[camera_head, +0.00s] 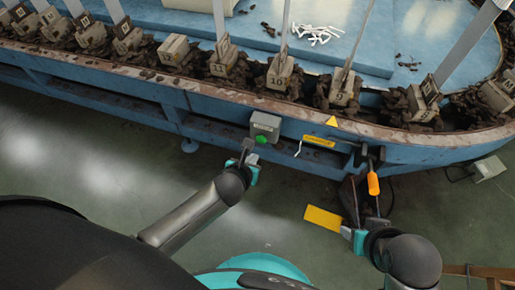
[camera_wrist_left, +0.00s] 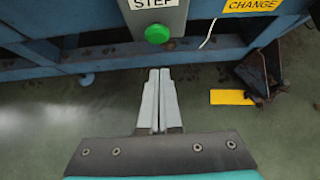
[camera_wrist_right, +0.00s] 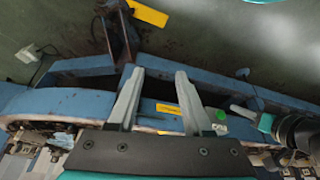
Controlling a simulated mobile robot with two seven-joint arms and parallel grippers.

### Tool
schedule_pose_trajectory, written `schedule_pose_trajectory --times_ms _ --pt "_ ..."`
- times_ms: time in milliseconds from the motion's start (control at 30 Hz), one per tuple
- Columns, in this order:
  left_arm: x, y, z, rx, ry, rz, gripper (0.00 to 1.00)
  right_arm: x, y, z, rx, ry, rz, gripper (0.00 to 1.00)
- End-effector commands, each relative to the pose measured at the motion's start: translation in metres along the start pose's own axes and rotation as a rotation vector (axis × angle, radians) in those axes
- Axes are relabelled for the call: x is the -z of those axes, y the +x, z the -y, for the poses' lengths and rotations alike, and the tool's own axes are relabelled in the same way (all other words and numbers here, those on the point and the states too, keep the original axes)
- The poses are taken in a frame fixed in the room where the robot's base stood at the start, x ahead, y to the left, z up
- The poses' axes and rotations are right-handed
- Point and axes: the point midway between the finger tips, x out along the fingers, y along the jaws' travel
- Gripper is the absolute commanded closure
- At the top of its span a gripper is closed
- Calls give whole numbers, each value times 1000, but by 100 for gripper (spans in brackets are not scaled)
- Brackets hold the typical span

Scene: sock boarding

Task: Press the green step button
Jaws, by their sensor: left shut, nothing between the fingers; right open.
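The green step button (camera_head: 261,139) sits on a grey box (camera_head: 266,126) on the blue machine's side. In the left wrist view the button (camera_wrist_left: 158,34) is just beyond the fingertips, under a label reading STEP. My left gripper (camera_head: 245,150) is shut and empty, close in front of the button; a small gap seems to remain. Its closed fingers show in the left wrist view (camera_wrist_left: 159,75). My right gripper (camera_wrist_right: 160,75) is open and empty, right of the button; the button (camera_wrist_right: 221,115) also shows in the right wrist view.
The blue machine (camera_head: 225,105) carries several numbered blocks and upright boards along its rim. A yellow CHANGE label (camera_head: 319,141) and an orange-handled lever (camera_head: 373,183) are right of the button. A yellow plate (camera_head: 323,218) lies low near my right gripper. The green floor at left is clear.

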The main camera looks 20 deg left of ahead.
Motion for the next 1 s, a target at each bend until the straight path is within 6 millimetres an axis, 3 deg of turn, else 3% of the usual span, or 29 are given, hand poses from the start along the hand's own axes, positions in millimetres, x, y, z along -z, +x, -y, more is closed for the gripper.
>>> schedule_pose_trajectory --times_ms 67,200,533,1000 --pt "1 8 0 1 -1 1 100 2 -7 0 -1 0 -16 50" --pt "-15 26 1 2 -3 5 100 13 -17 5 12 -6 -94 50" --pt "-24 33 0 1 0 0 100 32 -4 21 53 -18 -237 50" --pt "-27 35 1 1 0 -1 100 37 -2 25 63 -19 -275 50"
